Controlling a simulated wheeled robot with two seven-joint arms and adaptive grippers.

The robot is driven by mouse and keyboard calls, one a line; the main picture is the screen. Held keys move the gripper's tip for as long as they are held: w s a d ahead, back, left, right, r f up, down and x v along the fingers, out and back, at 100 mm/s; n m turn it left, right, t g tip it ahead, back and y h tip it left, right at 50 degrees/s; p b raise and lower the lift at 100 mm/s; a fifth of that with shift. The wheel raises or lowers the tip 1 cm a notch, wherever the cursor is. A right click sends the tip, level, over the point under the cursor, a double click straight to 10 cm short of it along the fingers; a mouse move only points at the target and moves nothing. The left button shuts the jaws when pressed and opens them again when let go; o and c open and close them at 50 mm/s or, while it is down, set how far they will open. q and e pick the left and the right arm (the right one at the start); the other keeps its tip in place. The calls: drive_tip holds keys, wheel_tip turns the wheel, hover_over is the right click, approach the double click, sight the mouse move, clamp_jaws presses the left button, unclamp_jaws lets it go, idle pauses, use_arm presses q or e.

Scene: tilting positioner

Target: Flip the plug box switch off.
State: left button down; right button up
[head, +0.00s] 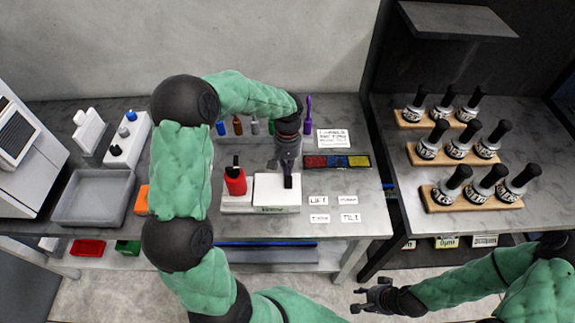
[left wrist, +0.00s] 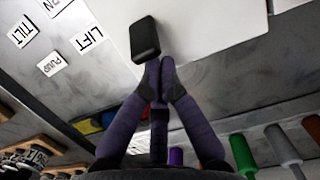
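A white-topped unit (head: 265,189) with a pale base stands on the left bench. A small black upright part (head: 288,181) is at its right side; it also shows as a black rounded block (left wrist: 144,38) at the white plate's edge in the left wrist view. I cannot tell whether it is the plug box switch; no plug box is clearly identifiable. My left gripper (head: 287,165) points down just behind the black part. Its fingertips (left wrist: 159,68) are together, beside the block, with nothing visible between them. My right gripper (head: 362,298) is open and empty, low in front of the benches.
A red bottle (head: 235,181) stands at the unit's left. Label cards (head: 318,201) lie to its right, and a colored tray (head: 337,161) behind them. A grey bin (head: 95,196) and a white box with knobs (head: 128,140) are at left. Wooden racks (head: 455,203) hold black-capped bottles.

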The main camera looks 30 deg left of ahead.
use_arm(q)
drive_tip(key=shift+w+a+f, duration=0.1)
drive_tip(key=shift+w+f, duration=0.05)
idle(0.3)
drive_tip(key=shift+s+b, duration=0.2)
drive_tip(key=shift+b, duration=0.2)
drive_tip(key=shift+r+t+y+b, duration=0.25)
drive_tip(key=shift+t+y+b, duration=0.15)
drive_tip(key=shift+t, duration=0.2)
